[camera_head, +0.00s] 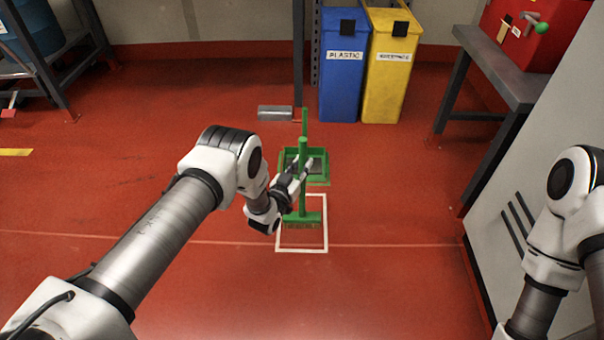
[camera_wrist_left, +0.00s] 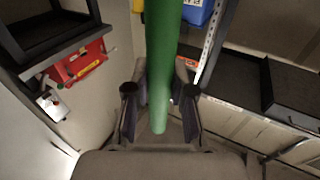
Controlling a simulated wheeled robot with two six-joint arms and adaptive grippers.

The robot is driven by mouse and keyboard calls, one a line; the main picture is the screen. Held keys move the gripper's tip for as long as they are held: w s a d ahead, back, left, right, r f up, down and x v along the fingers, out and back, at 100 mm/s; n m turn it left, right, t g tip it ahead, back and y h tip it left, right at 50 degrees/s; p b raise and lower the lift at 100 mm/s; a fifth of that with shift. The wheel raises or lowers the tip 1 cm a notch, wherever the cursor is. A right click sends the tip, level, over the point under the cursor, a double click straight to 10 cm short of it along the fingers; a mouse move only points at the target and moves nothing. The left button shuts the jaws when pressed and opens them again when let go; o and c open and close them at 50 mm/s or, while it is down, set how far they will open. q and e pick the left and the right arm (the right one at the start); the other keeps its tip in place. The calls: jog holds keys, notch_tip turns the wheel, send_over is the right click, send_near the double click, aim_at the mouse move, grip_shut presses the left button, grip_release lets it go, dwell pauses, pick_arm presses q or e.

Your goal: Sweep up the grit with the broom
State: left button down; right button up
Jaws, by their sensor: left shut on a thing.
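A green broom (camera_head: 303,190) stands upright in the head view, its head low at the white square outline (camera_head: 326,240) on the red floor. My left gripper (camera_head: 305,172) is shut on the broom's handle. In the left wrist view the green handle (camera_wrist_left: 163,70) runs between the two fingers of my left gripper (camera_wrist_left: 160,110). A green dustpan (camera_head: 319,180) with a tall handle stands just behind the broom, partly hidden by it and my gripper. I cannot make out the grit. Part of my right arm shows at the right edge, but its gripper is out of view.
A blue plastic bin (camera_head: 343,80) and a yellow bin (camera_head: 388,80) stand at the back. A grey table (camera_head: 495,70) with a red box (camera_head: 530,30) stands right.

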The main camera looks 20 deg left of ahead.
pick_arm(q)
jog(key=shift+w+a+f, duration=0.15)
jog(key=shift+w, duration=0.35)
jog(key=shift+w+a+f+b, duration=0.1)
jog(key=shift+w+a+b, duration=0.05)
jog(key=shift+w+b, duration=0.45)
pick_arm(e)
notch_tip(320, 180, down, 13)
jog(key=b, duration=1.1)
jog(key=shift+f, duration=0.15)
pick_arm(q)
jog(key=w+a, duration=0.3)
jog(key=w, duration=0.7)
jog(key=shift+w+r, duration=0.3)
jog(key=shift+w, duration=0.05)
jog(key=shift+r, duration=0.1)
pick_arm(e)
jog(key=shift+r, duration=0.2)
